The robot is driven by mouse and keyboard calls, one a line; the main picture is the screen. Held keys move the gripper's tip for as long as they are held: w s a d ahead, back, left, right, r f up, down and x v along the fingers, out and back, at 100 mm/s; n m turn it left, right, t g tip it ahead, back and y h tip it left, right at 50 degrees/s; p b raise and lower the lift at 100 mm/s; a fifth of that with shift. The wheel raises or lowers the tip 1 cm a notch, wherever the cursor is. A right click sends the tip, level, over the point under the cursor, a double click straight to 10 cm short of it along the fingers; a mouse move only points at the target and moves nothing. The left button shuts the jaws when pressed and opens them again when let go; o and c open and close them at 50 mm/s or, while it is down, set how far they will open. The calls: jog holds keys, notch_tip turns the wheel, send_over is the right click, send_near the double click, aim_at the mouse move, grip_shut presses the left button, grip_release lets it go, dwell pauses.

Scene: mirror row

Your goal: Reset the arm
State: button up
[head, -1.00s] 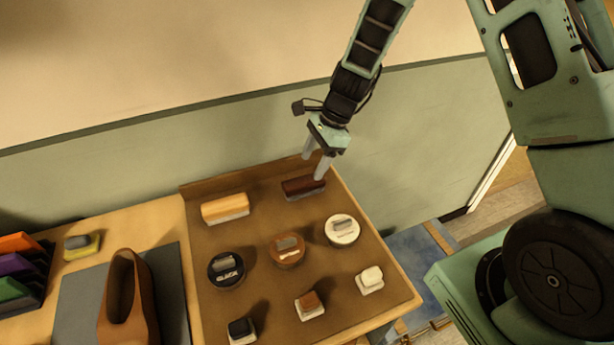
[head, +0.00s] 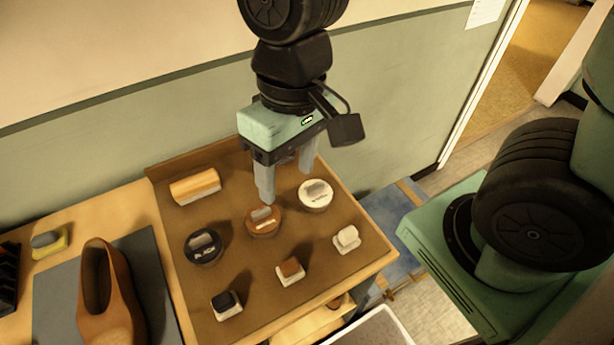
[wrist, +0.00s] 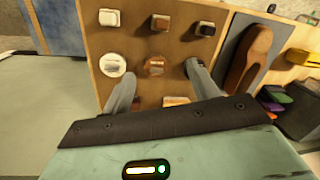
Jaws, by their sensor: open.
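My gripper (head: 286,180) is open and empty, fingers pointing down, above the back part of the brown tray (head: 216,262). In the head view its fingers come in front of the area by the brown tin (head: 263,220) and the white tin (head: 315,194). It does not visibly hold anything. In the wrist view my gripper (wrist: 162,92) shows its two fingers spread apart, with the brown tin (wrist: 154,66) between them. The dark brush seen before at the tray's back right is hidden behind my gripper in the head view.
The tray also holds a wooden brush (head: 195,186), a black tin (head: 203,247) and several small daubers, one with a white top (head: 346,239). A brown shoe (head: 108,295) stands on a grey mat (head: 52,300) at left. The wall (head: 385,130) is close behind.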

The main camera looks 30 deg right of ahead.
jog(key=s+n, duration=0.2)
jog(key=s+d+n, duration=0.1)
jog(key=shift+s+r+n+t+h, duration=0.2)
jog(key=shift+s+n+t+h, duration=0.1)
jog(key=shift+n, duration=0.1)
jog(key=shift+f+b, duration=0.9)
jog(key=shift+b, duration=0.05)
jog(key=shift+o, duration=0.2)
